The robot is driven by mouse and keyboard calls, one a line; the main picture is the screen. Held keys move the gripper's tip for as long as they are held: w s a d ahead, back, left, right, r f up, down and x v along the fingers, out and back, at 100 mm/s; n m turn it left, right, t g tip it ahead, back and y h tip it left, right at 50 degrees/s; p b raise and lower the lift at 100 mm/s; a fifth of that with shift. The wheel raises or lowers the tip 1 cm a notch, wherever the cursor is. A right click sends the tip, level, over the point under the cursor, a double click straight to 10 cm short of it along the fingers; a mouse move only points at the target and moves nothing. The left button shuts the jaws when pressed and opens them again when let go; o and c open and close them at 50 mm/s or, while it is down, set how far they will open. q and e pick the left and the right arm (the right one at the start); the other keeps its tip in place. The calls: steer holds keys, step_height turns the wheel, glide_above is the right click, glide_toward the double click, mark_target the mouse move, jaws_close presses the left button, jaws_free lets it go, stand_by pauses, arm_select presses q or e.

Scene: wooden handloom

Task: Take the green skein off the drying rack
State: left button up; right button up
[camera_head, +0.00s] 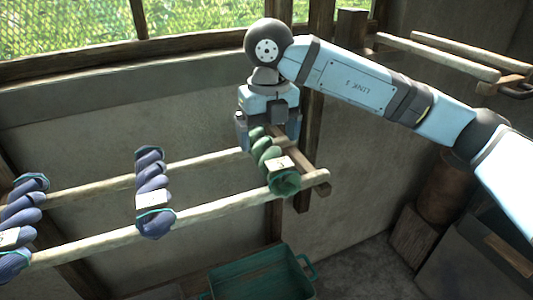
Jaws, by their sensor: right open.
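The green skein (286,184) hangs across the two wooden rails of the drying rack (226,202), near their right end, with a pale tag on it. My right gripper (266,135) points down at the skein's far end, its fingers spread to either side. The fingers hide part of that end, and I cannot tell whether they touch it. My left gripper is not in view.
A blue-violet skein (154,194) hangs mid-rack, and another (20,214) hangs at the far left. A green crate (250,277) stands on the floor below. Wooden bars (440,55) jut out at the upper right. A window is behind.

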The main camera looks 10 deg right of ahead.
mark_target(266, 146)
steer(key=f, duration=0.4)
steer(key=shift+w+a+f, duration=0.1)
steer(key=shift+w+f, duration=0.15)
steer(key=shift+f, duration=0.1)
steer(key=c, duration=1.1)
steer(key=shift+r, duration=0.15)
